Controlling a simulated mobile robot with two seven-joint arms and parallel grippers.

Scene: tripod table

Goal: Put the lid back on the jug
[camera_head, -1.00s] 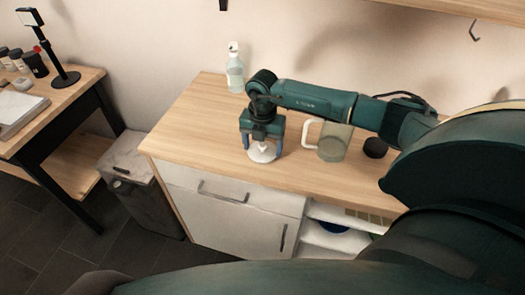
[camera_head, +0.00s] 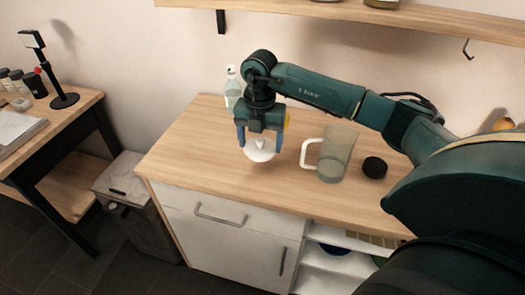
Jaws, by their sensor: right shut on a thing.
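The jug (camera_head: 337,158) stands upright on the wooden counter (camera_head: 205,150), translucent grey-green with a white handle on its left side. Its top shows no lid. My right gripper (camera_head: 260,143) points down to the left of the jug, apart from it. It is shut on the white round lid (camera_head: 260,153), which has a small knob on top and hangs between the blue fingertips. The lid appears to be a little above the counter. My left gripper is not in view.
A black round object (camera_head: 374,167) lies right of the jug. A shelf (camera_head: 300,12) runs along the wall above. The counter's left and front parts are clear.

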